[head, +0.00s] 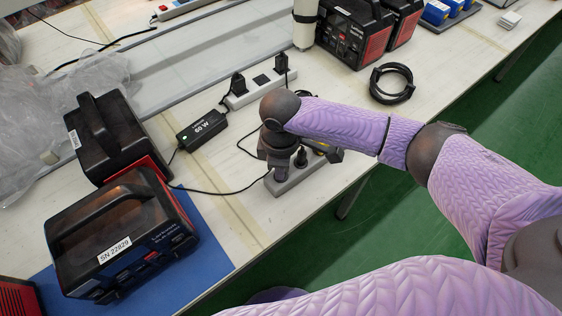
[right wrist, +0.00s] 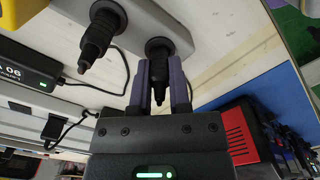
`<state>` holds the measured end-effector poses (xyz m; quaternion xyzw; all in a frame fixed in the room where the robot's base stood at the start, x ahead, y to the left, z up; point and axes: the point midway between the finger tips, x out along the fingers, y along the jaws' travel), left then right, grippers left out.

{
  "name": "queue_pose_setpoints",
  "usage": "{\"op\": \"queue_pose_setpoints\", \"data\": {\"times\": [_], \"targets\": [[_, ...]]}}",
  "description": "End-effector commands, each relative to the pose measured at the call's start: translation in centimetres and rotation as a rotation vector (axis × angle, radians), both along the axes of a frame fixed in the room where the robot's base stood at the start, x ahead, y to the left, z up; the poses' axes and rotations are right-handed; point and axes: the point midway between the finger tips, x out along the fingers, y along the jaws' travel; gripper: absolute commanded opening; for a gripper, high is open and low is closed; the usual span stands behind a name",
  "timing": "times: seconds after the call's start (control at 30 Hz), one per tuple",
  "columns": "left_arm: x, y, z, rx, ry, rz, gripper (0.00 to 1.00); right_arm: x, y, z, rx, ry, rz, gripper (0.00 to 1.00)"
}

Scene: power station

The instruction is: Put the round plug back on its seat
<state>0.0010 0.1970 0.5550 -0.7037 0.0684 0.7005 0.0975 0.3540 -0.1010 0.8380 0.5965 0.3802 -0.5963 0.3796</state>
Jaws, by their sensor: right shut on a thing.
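The round plug (right wrist: 160,53) is black, with a wide round head and a narrower ribbed body. In the right wrist view it stands between the two purple fingers of my right gripper (right wrist: 162,88), which is shut on its body. Its round head is at the face of a grey power strip (right wrist: 198,42); I cannot tell if it is fully seated. In the head view my right gripper (head: 282,172) points down at the near end of this strip (head: 314,165), and hides most of the plug. My left gripper is not in view.
A second black plug (right wrist: 101,34) stands in the strip beside the held one. A charger box (head: 202,130), another socket strip (head: 259,87) and black-red power units (head: 125,235) are on the bench. A coiled black cable (head: 391,84) lies right. The bench's front edge is close.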

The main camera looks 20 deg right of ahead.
Motion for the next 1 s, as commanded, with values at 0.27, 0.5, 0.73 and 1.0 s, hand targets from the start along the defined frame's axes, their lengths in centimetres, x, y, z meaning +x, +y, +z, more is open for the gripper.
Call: {"op": "queue_pose_setpoints", "data": {"times": [0.27, 0.5, 0.73, 1.0], "targets": [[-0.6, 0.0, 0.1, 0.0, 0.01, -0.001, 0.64, 0.0, 0.0, 0.0, -0.001, 0.0, 0.0, 0.0], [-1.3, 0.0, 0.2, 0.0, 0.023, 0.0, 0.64, 0.0, 0.0, -0.1, -0.001, 0.0, 0.0, 0.44], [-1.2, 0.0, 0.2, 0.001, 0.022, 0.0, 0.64, 0.0, 0.0, -0.1, -0.001, 0.0, 0.0, 0.64], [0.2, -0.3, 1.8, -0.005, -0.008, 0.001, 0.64, 0.1, 0.0, 3.1, 0.0, -0.005, 0.0, 0.64]]}}
